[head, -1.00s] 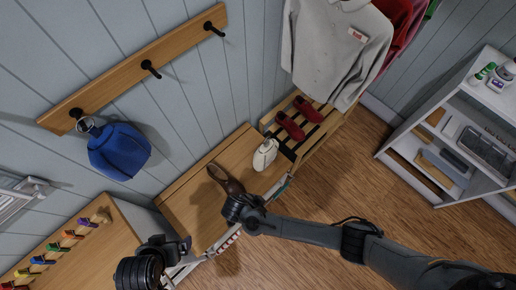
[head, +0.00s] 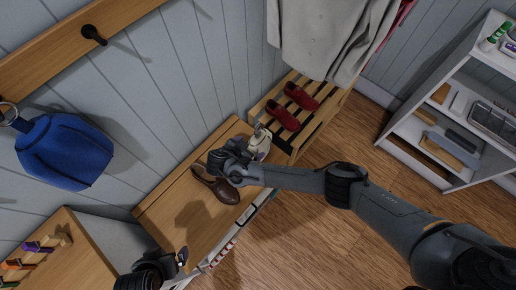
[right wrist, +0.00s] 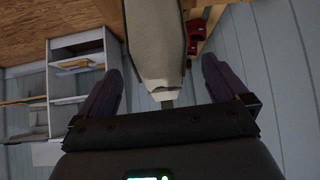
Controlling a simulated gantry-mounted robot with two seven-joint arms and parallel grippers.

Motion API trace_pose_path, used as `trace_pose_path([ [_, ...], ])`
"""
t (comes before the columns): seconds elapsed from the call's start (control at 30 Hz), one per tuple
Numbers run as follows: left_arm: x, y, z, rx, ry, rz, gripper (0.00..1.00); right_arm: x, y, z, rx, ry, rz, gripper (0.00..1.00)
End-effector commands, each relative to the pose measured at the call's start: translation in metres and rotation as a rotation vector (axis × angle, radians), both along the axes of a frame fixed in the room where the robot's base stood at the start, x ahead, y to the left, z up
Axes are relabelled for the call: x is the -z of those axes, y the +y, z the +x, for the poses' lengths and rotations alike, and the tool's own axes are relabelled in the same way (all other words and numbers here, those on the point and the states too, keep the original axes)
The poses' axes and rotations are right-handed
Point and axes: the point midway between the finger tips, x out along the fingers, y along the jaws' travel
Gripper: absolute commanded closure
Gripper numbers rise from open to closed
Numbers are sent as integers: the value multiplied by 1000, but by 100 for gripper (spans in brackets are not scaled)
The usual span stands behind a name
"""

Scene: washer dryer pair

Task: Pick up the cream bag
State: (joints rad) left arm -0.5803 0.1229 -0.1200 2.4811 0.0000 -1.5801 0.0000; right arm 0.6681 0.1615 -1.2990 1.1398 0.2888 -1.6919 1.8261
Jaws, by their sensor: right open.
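The cream bag (head: 260,146) sits on the wooden bench (head: 172,212), near its right end. My right gripper (head: 240,150) is right beside it and hides part of it. In the right wrist view the cream bag (right wrist: 155,42) lies between the two spread fingers of my right gripper (right wrist: 160,78), which is open; I see a gap on either side of the bag. My left gripper (head: 178,262) is at the bottom of the head view, apart from the bag; its finger state is unclear.
Brown shoes (head: 218,188) sit on the bench near my right arm. Red shoes (head: 283,115) stand on a slatted rack beside the bench, under a hanging grey shirt (head: 320,40). A blue bag (head: 65,152) hangs at left. A white shelf (head: 445,125) stands at right.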

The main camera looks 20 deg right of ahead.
Motion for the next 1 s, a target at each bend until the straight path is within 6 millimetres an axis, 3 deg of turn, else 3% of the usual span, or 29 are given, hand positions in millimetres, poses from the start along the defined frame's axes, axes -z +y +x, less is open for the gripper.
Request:
trace_pose_path([
  [0.27, 7, 0, 0, 0, 0, 0, 0, 12, -8, 3, 1, 1, 1, 0],
  [0.6, 26, -1, 0, -3, 1, -4, 0, 43, -31, 15, 1, 2, 0, 0],
  [0.9, 26, -2, 0, -4, 1, -7, 0, 44, -34, 16, -1, 2, 1, 0],
  [1.0, 26, -2, 0, -4, 1, -7, 0, 44, -34, 16, -1, 2, 1, 15],
])
